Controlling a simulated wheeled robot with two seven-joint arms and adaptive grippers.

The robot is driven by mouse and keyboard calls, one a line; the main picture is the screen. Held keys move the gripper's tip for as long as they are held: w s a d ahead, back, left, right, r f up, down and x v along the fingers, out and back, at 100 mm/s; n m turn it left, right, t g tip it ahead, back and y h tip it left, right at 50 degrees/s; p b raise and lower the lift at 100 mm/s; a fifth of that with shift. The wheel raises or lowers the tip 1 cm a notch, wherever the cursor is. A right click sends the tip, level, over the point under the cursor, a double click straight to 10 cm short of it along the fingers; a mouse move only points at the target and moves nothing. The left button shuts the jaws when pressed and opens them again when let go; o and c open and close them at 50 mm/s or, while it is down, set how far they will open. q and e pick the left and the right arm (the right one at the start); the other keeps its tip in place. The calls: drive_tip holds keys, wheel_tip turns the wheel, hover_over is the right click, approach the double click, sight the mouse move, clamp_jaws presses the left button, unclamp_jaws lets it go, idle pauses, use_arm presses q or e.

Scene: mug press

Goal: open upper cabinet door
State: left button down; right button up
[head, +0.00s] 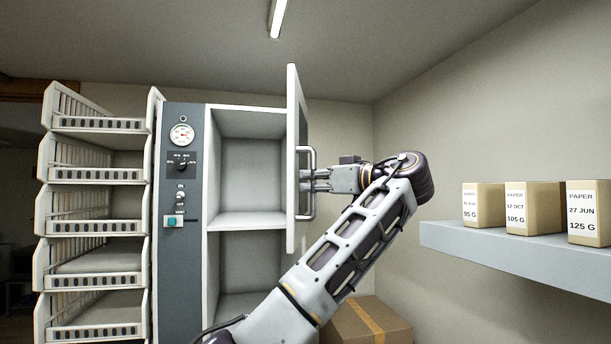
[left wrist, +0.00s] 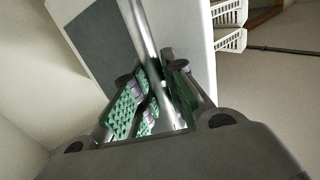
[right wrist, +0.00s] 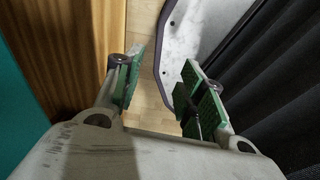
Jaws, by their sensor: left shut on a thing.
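The upper cabinet door (head: 293,110) stands swung wide open, seen almost edge-on in the head view. Its cabinet (head: 252,165) shows an empty upper compartment and part of a lower one. A metal bar handle (head: 306,211) is on the door's right-hand face. My left gripper (head: 308,181) reaches it from the right and is shut on it. In the left wrist view the handle (left wrist: 145,35) passes between the green finger pads of the left gripper (left wrist: 152,95). My right gripper (right wrist: 167,85) is open and empty in the right wrist view; it is outside the head view.
A grey control panel (head: 181,250) with a gauge borders the cabinet's left. Stacked white baskets (head: 95,225) stand further left. A wall shelf (head: 480,246) at right holds paper-labelled boxes (head: 530,207). A cardboard box (head: 372,325) sits low behind my left arm.

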use_arm(q)
drive_tip(key=shift+d+g+p, duration=0.3)
drive_tip(key=shift+d+p, duration=0.2)
drive_tip(key=shift+d, duration=0.2)
drive_tip(key=shift+w, duration=0.1)
drive_tip(key=c, duration=1.5)
unclamp_jaws()
drive_tip(key=shift+o, duration=0.2)
drive_tip(key=shift+a+b, duration=0.2)
drive_tip(key=shift+b, duration=0.1)
